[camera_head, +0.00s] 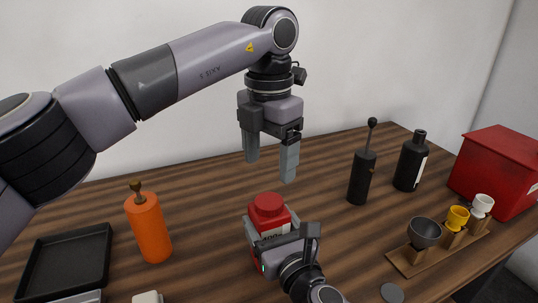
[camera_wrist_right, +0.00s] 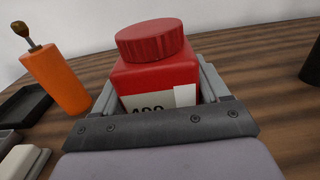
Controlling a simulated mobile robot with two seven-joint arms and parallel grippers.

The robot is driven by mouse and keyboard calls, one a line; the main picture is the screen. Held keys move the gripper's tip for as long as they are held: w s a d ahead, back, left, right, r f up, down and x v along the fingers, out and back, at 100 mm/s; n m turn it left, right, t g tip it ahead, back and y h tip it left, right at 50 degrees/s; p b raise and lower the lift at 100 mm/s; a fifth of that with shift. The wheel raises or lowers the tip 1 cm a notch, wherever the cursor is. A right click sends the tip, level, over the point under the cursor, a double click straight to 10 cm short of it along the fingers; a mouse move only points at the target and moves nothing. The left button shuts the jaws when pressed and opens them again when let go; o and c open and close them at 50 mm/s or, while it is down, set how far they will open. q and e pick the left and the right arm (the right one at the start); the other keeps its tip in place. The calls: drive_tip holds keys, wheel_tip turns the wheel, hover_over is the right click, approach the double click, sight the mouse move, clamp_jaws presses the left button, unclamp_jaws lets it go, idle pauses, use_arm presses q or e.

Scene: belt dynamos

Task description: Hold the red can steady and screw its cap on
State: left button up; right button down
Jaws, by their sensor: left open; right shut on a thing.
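The red can (camera_head: 282,219) stands upright on the wooden table, with a white label on its front. It also fills the middle of the right wrist view (camera_wrist_right: 155,78). Its ridged red cap (camera_head: 268,203) sits on top of it; I cannot tell how tightly it is seated. My right gripper (camera_head: 272,221) is shut on the can's body, one finger on each side. My left gripper (camera_head: 270,170) is open and empty, pointing down above the cap, with a clear gap between its fingertips and the cap.
An orange grinder (camera_head: 149,228) and a black tray (camera_head: 67,262) stand at left. A black grinder (camera_head: 361,177), a dark bottle (camera_head: 410,164), a wooden rack (camera_head: 407,261) with small cups and a red box (camera_head: 497,171) stand at right. A grey disc (camera_head: 391,292) lies at the front.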

sight(269, 200)
use_arm(q)
drive_tip(key=shift+f, duration=4)
drive_tip(key=c, duration=1.1)
drive_tip(key=o, duration=1.2)
drive_tip(key=shift+o, duration=0.2)
